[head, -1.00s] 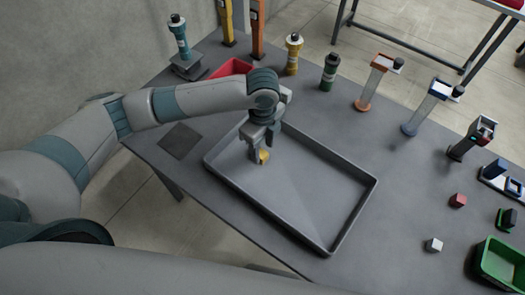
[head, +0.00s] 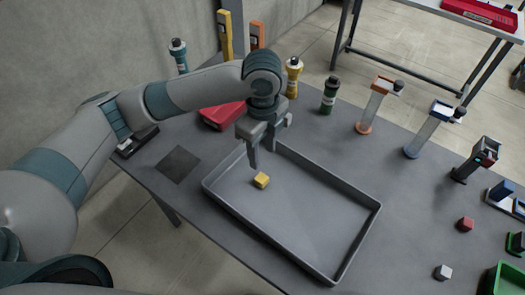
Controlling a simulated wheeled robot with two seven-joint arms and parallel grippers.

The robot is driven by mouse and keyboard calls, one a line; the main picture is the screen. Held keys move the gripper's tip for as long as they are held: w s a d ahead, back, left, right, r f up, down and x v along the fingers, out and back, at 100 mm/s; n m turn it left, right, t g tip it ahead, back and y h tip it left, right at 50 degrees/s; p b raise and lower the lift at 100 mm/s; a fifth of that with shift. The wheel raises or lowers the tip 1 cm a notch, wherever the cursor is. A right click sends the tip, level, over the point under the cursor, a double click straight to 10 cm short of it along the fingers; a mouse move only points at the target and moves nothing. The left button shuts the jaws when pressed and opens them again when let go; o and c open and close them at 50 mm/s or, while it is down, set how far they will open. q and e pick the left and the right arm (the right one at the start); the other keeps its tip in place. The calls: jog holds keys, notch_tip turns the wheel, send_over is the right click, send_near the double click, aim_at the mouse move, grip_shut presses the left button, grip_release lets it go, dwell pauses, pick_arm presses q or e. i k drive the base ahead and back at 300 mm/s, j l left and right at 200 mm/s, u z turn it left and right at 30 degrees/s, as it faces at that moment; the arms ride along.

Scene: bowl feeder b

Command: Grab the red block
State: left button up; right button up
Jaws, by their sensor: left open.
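The small red block (head: 465,224) lies on the table at the right, outside the tray, between the white block and the devices along the far right edge. My left gripper (head: 265,158) is open and empty above the left part of the grey tray (head: 350,238). A yellow block (head: 261,181) lies on the tray floor just below its fingers, apart from them. The red block is well to the right of this gripper. My right gripper is not in view.
A white block (head: 443,272) and a green bin (head: 507,279) are near the lower right. Tall dispensers, including an orange-based one (head: 373,108) and a green one (head: 329,96), line the back. A red bin (head: 222,115) stands behind my left gripper. The table between tray and red block is clear.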

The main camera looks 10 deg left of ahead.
aim_at(465, 225)
jog(key=z, duration=1.5)
jog(key=l+z, duration=0.3)
jog(key=l, duration=1.3)
